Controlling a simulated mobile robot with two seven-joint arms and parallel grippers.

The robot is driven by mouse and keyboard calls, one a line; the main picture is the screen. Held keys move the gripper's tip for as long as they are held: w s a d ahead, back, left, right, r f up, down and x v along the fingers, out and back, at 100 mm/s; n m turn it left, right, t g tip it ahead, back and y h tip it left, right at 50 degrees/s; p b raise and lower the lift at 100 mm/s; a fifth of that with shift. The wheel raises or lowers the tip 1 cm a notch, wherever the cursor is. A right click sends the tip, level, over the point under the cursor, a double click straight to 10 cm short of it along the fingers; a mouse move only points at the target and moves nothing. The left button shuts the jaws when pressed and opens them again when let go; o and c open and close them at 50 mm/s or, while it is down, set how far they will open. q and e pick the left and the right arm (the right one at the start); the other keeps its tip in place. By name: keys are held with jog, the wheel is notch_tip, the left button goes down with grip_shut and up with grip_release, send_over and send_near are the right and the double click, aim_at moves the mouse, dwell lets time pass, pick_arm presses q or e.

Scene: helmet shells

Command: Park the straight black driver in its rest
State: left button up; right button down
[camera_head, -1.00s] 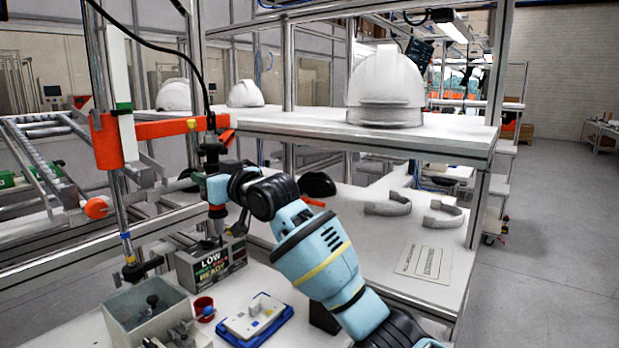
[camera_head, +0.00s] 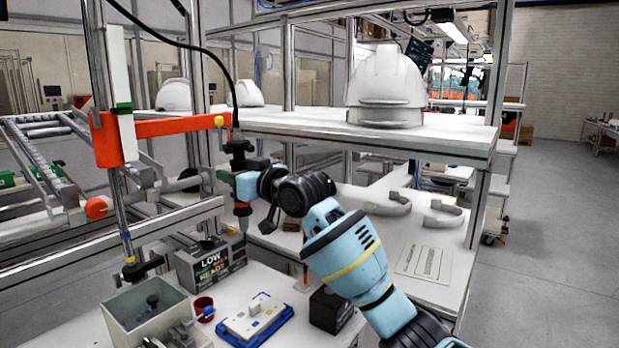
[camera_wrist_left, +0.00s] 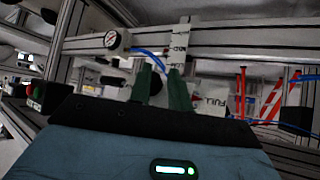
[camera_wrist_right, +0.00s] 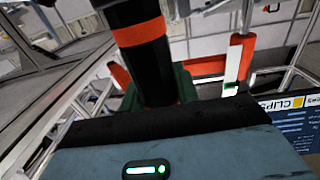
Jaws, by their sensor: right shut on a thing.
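The straight black driver (camera_head: 240,148) hangs upright on a dark cable in the head view, its tip above the bench. My right gripper (camera_head: 240,185) is shut around its body. In the right wrist view the driver (camera_wrist_right: 148,60) shows as a black cylinder with orange bands between the green fingers (camera_wrist_right: 158,85). I cannot tell for sure which part is the driver's rest; an orange bracket (camera_head: 160,128) on a post is just left of the driver. My left gripper (camera_wrist_left: 160,78) shows only in its wrist view, fingers apart and empty, facing a metal rail.
Below stand a grey bin (camera_head: 150,312), a sign box reading LOW and READY (camera_head: 212,262), a red cup (camera_head: 203,308), a blue tray (camera_head: 256,320) and a black block (camera_head: 331,310). A white helmet shell (camera_head: 386,85) sits on the upper shelf.

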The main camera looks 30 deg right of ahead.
jog(key=shift+s+d, duration=0.35)
jog(key=shift+d, duration=0.4)
jog(key=shift+s+d, duration=0.35)
jog(key=shift+d, duration=0.35)
jog(key=shift+s+d, duration=0.35)
jog(key=shift+d, duration=0.5)
jog(key=s+d, duration=0.4)
jog(key=d, duration=0.5)
jog(key=shift+s, duration=0.15)
pick_arm(q)
jog(key=shift+s, duration=0.1)
